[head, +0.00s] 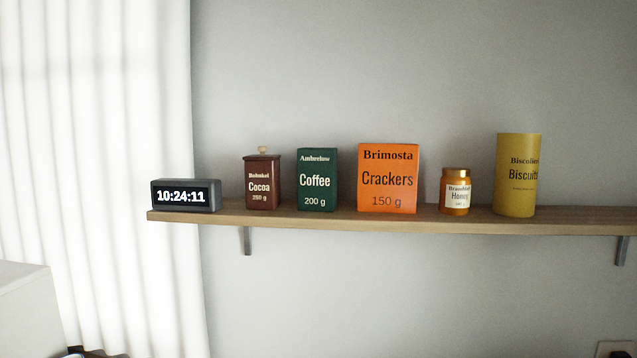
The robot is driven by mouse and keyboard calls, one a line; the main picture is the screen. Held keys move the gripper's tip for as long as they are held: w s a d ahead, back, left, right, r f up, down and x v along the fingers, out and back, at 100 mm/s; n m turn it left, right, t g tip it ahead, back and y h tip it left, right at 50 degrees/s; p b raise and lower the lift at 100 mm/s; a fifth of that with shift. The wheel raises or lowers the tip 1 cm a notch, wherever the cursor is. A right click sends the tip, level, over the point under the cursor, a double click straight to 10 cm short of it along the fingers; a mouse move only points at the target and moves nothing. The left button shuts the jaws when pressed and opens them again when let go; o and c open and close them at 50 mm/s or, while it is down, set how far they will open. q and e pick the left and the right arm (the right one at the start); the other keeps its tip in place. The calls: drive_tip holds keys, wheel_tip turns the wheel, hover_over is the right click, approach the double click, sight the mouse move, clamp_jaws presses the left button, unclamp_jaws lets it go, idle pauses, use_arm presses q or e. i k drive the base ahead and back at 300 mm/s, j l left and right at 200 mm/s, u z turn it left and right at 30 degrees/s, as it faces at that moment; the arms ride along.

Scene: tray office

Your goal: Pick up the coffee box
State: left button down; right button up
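The coffee box (317,189) is dark green with white lettering that reads "Coffee 200 g". It stands upright on a wooden wall shelf (420,222), between a brown cocoa box and an orange crackers box. There are narrow gaps on both sides of it. Neither my left nor my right gripper is in the head view.
The cocoa box (262,184) with a knob on its lid is left of the coffee, and the crackers box (388,172) is right. A honey jar (455,188), biscuits can (517,190) and digital clock (187,209) share the shelf. A white curtain (100,130) hangs at left.

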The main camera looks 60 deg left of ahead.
sight(317, 167)
drive_tip(key=u, duration=1.8)
